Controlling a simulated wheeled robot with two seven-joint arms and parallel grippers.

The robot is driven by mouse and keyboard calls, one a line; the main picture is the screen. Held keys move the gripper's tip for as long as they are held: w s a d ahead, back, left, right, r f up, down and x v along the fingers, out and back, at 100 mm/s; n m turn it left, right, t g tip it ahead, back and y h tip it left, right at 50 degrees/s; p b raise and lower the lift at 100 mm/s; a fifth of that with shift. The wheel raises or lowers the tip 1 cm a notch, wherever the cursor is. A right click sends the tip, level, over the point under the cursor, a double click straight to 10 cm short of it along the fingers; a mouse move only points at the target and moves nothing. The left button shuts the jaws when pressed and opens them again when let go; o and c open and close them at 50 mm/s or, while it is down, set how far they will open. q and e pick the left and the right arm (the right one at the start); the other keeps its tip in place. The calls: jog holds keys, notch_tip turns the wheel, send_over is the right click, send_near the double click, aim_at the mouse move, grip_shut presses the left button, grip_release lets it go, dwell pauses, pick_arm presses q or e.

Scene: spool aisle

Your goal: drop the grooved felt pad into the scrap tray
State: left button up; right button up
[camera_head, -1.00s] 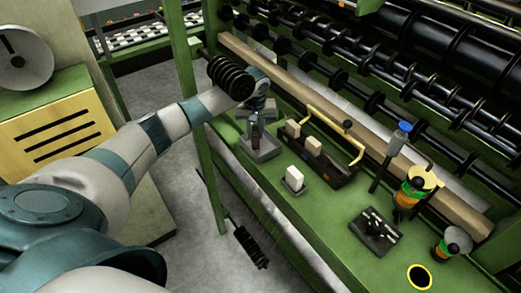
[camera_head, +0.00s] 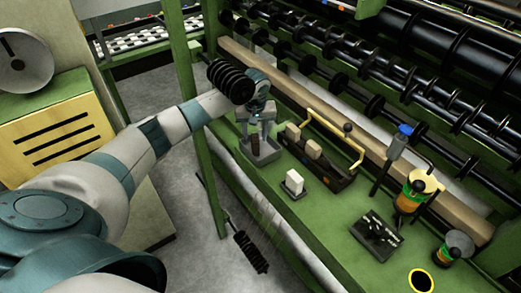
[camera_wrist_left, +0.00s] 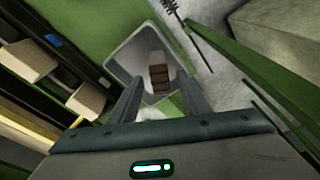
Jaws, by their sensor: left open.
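The grooved felt pad (camera_head: 255,145) is a small brown block. It shows in the left wrist view (camera_wrist_left: 160,78) beyond the fingertips, with dark grooves across it and a pale part at its far end. It is within the outline of the grey scrap tray (camera_head: 268,158), whose wall also shows in the left wrist view (camera_wrist_left: 122,57). I cannot tell whether it rests on the tray floor. My left gripper (camera_head: 257,130) is above the tray, fingers spread on either side of the pad and apart from it. My right gripper is out of view.
A dark caddy (camera_head: 322,172) with a yellow handle and pale blocks stands right of the tray. A white block (camera_head: 294,181) sits in front of it. Further right are a dark fixture (camera_head: 377,236) and spools (camera_head: 410,199). A green post (camera_head: 205,150) stands left of the tray.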

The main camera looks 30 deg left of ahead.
pick_arm(q)
notch_tip(320, 180, up, 16)
jog(key=s+d+b, duration=0.1)
jog(key=s+b, duration=0.1)
jog(key=shift+d+r+b, duration=0.25)
jog(key=shift+b, duration=0.1)
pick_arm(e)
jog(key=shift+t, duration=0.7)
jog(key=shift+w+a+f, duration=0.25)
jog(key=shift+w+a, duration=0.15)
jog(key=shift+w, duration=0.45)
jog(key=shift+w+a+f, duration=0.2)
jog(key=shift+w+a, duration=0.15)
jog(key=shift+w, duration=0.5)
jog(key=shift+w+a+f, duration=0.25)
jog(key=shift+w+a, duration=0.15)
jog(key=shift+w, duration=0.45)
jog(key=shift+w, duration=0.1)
